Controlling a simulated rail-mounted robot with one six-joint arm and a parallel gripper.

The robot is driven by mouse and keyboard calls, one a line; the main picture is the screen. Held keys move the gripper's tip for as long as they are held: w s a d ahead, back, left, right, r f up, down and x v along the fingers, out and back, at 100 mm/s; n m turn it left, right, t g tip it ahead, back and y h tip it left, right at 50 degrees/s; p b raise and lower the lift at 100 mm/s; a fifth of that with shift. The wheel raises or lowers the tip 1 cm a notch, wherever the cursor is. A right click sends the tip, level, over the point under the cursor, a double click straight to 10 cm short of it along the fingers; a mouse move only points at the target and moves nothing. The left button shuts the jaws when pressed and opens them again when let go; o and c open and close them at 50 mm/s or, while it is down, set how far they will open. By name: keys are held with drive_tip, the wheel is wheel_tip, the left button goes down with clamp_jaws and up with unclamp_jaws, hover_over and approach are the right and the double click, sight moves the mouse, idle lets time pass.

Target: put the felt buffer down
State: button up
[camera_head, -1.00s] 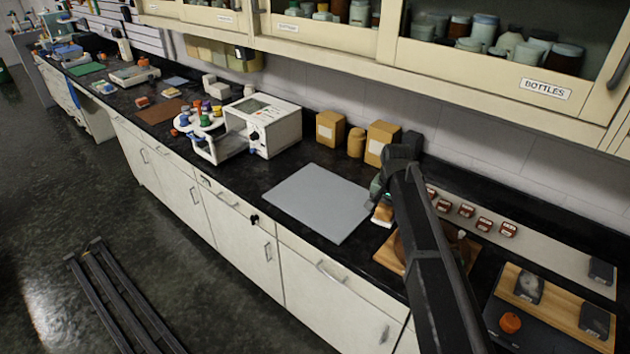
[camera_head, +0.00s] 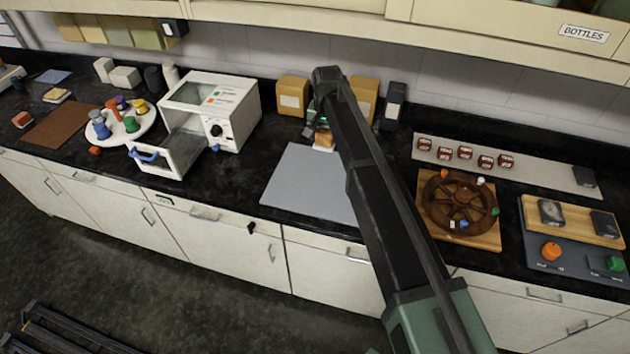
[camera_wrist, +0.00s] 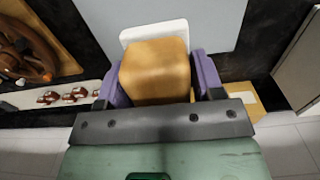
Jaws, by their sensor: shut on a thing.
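The felt buffer (camera_head: 323,139) is a tan wooden block with a white pad under it. In the wrist view the felt buffer (camera_wrist: 154,72) sits between the purple fingers of my gripper (camera_wrist: 158,84), which is shut on its sides. The white pad shows beyond the block, on the side away from my gripper. In the head view my gripper (camera_head: 318,122) is partly hidden by my dark arm, near the back edge of the grey mat (camera_head: 300,188). I cannot tell whether the pad touches a surface.
Cardboard boxes (camera_head: 292,95) stand behind, against the wall. A white machine with an open front (camera_head: 225,110) is left of the mat. A wooden board with a brown spoked wheel (camera_head: 458,203) lies right of my arm. The mat's visible part is bare.

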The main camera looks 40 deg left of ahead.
sight(325, 188)
wheel_tip(325, 188, down, 20)
drive_tip(key=b, duration=2)
drive_tip(key=shift+d+f, duration=0.1)
drive_tip(key=shift+f, duration=0.15)
drive_tip(key=shift+r, duration=0.35)
drive_tip(key=shift+f, duration=0.25)
drive_tip(key=o, duration=0.9)
drive_tip(key=shift+r, duration=0.15)
wheel_tip(325, 188, up, 12)
drive_tip(key=p, duration=1.2)
drive_tip(key=shift+p, duration=0.3)
